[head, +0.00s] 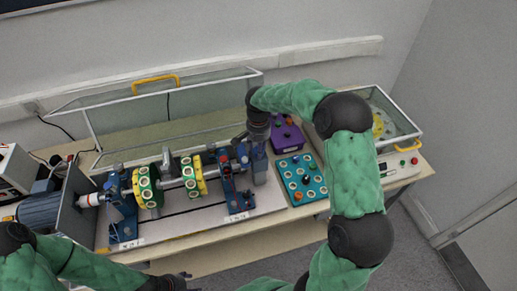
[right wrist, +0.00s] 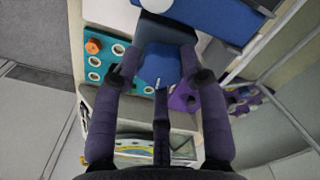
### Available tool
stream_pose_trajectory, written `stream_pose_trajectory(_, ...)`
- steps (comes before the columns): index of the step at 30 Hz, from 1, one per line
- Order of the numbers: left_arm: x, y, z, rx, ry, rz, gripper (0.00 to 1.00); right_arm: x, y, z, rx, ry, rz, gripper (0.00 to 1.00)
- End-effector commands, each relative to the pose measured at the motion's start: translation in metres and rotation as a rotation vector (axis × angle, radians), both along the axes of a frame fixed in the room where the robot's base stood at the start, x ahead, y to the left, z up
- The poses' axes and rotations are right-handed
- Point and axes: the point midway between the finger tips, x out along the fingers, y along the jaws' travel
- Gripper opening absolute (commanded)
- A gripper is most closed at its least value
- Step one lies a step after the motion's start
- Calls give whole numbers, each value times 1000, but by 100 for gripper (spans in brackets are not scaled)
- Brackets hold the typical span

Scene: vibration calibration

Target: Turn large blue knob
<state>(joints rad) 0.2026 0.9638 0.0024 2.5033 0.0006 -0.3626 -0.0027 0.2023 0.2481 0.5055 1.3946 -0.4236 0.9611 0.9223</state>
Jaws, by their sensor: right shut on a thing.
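My right gripper (head: 246,138) reaches down at the right end of the shaft rig. In the right wrist view, its fingers (right wrist: 160,82) are shut around a blue knob (right wrist: 158,66) with a small pale mark. A dark grey block sits directly beyond the knob. In the head view the knob is hard to make out behind the gripper, near the blue bearing support (head: 259,160). My left gripper (head: 178,282) is at the bottom edge, low in front of the table and apart from the rig. Its fingers are too dark and cut off to read.
A teal tray (head: 293,194) with round sockets and a purple box (head: 286,142) stand right of the rig. Yellow-green discs (head: 147,187) sit on the shaft. A clear cover (head: 170,105) with a yellow handle stands open behind. A glass-sided case (head: 408,128) is at the right.

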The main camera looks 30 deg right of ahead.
Motion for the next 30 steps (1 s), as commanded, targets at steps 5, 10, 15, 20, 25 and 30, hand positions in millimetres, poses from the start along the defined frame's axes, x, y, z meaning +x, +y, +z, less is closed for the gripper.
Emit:
stream_pose_trajectory(5,0,0,-3,0,0,0,57,-4,3,-5,5,17,-74,11)
stream_pose_trajectory(10,0,0,-4,0,0,0,57,-4,4,-5,5,17,-115,11)
stream_pose_trajectory(15,0,0,-4,0,0,0,57,-5,5,-5,6,18,-129,11)
stream_pose_trajectory(20,0,0,-4,0,0,0,57,-5,5,-5,6,19,-129,11)
stream_pose_trajectory(25,0,0,-4,0,0,0,57,-5,5,-6,6,19,-128,11)
stream_pose_trajectory(30,0,0,-4,0,0,0,57,-4,4,-5,5,16,-129,67)
